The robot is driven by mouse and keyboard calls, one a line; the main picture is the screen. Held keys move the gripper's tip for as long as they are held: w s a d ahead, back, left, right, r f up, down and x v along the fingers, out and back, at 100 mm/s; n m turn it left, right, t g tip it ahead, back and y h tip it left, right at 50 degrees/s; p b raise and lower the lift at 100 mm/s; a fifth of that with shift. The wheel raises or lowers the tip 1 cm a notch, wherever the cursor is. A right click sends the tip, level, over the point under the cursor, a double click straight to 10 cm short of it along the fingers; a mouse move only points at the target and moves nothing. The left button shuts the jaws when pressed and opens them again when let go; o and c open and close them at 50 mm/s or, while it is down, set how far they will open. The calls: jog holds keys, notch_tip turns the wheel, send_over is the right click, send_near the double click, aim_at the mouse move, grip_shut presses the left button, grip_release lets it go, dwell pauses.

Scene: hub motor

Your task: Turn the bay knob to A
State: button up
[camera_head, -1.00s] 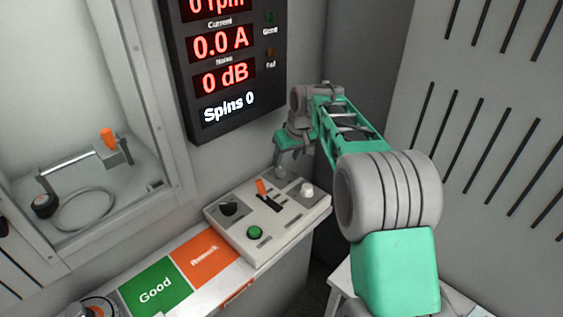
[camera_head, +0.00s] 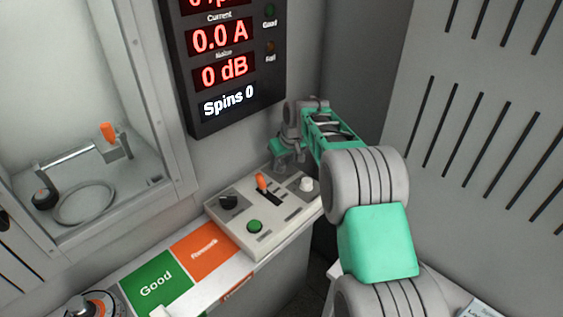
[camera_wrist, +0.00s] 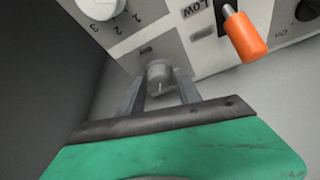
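A small grey knob (camera_wrist: 158,76) with a pale pointer mark stands on the back part of the control box (camera_head: 288,218); I take it to be the bay knob. I cannot read an A beside it. My gripper (camera_wrist: 160,82) is open, with one finger on each side of the knob and slim gaps between. In the head view my gripper (camera_head: 279,168) is low over the back edge of the box and mostly hides the knob.
The box also bears an orange lever (camera_head: 261,182), a black knob (camera_head: 229,202), a green button (camera_head: 255,226) and a white knob (camera_head: 304,185) marked 1, 2, 3. A display panel (camera_head: 225,70) hangs behind. A wall stands close on the right.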

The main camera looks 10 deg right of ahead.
grip_shut()
dwell(0.5)
jog(key=n+p, duration=0.1)
jog(key=n+y+p, duration=0.1)
jog(key=n, duration=0.1)
jog(key=shift+w+d+r+n+g, duration=0.1)
jog(key=shift+d+r+n+g, duration=0.05)
jog(key=shift+n+g, duration=0.15)
jog(key=n+y+p, duration=0.1)
jog(key=n+p, duration=0.1)
jog(key=shift+r+n+g, duration=0.1)
jog(key=shift+n+g, duration=0.3)
jog(key=n+g+y+p, duration=0.1)
jog(key=n+p, duration=0.3)
jog(key=p, duration=0.2)
jog(key=shift+w+r, duration=0.1)
jog(key=shift+w, duration=0.05)
jog(key=p, duration=0.1)
jog(key=n+g+p, duration=0.1)
jog(key=p, duration=0.1)
jog(key=shift+f+n, duration=0.25)
jog(key=shift+n, duration=0.05)
